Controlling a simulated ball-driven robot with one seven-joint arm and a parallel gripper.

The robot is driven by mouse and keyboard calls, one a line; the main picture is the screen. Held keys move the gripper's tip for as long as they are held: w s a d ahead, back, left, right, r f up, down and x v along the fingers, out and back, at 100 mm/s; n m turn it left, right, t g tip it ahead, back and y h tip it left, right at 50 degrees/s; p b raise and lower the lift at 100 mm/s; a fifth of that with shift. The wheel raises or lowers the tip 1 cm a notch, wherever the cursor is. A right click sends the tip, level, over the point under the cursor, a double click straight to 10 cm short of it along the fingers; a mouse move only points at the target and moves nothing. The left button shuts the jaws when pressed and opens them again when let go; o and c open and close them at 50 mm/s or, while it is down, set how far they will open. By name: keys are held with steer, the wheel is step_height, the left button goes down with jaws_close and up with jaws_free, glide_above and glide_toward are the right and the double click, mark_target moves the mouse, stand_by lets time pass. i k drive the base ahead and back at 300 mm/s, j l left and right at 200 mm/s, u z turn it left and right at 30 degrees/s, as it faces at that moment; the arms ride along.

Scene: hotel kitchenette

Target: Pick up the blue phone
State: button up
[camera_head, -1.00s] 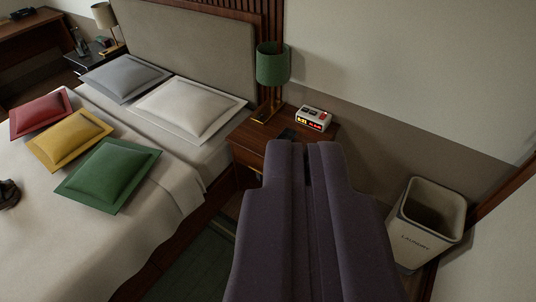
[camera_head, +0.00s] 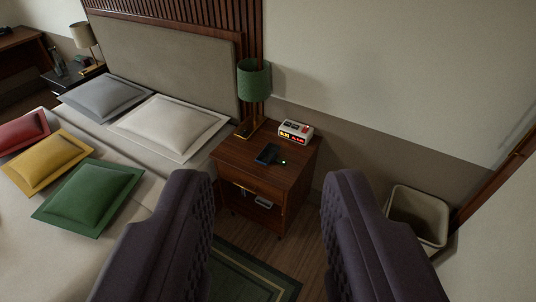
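The blue phone (camera_head: 267,154) is a small dark blue slab lying on top of the wooden nightstand (camera_head: 240,154), near the middle of its top. A small green light shows just to its right. My gripper (camera_head: 262,190) is open and empty, with its two dark fingers wide apart in the lower part of the view. The nightstand and phone show beyond and between the fingers, and nothing hides the phone.
A green lamp (camera_head: 254,82) stands behind the phone, and a white alarm clock (camera_head: 295,131) sits at the back right of the nightstand. The bed (camera_head: 165,181) is on the left. A laundry bin (camera_head: 420,213) stands on the right. A green rug (camera_head: 250,272) lies in front.

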mark_target(266, 156)
steer(key=i+j+z, duration=0.1)
steer(key=i+j, duration=0.15)
steer(key=i, duration=0.35)
steer(key=i+j+z, duration=0.1)
steer(key=i+j, duration=0.2)
steer(key=i, duration=0.35)
steer(key=i+j, duration=0.3)
steer(key=i, duration=0.3)
steer(key=i+j+z, duration=0.15)
steer(key=i+j, duration=0.2)
steer(key=i, duration=0.25)
steer(key=i+j+z, duration=0.1)
steer(key=i+j, duration=0.3)
steer(key=i, duration=0.2)
